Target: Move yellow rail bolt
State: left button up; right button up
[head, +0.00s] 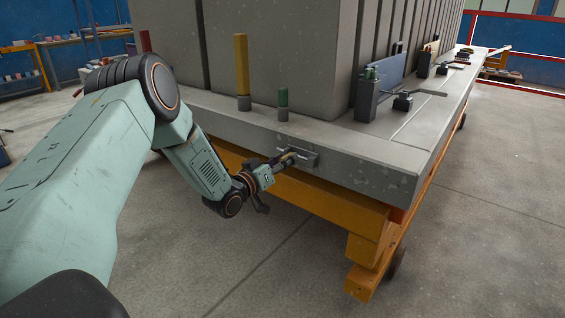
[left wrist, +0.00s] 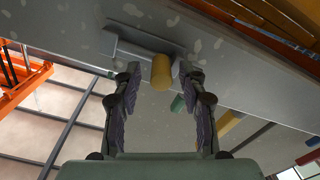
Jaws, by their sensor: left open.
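The yellow rail bolt (left wrist: 162,71) shows in the left wrist view as a short yellow cylinder at a grey bracket (left wrist: 140,42) on the side face of the mould table. In the head view the bracket (head: 306,157) is on the table's front side, and the bolt is small and partly hidden by my gripper. My left gripper (head: 285,162) is open, with its fingers pointing at the bracket. In the left wrist view its two fingertips (left wrist: 163,80) are on either side of the bolt, with a visible gap on the left. My right gripper is not in view.
A tall yellow post (head: 241,62) and a short green post (head: 283,97) stand on the table edge (head: 225,118) above the bracket. Large grey panels (head: 275,60) stand behind them. An orange frame (head: 330,195) runs below. The floor (head: 480,220) in front is clear.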

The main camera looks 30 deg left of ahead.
pick_arm(q)
jog(key=shift+c, duration=0.5)
grip_shut()
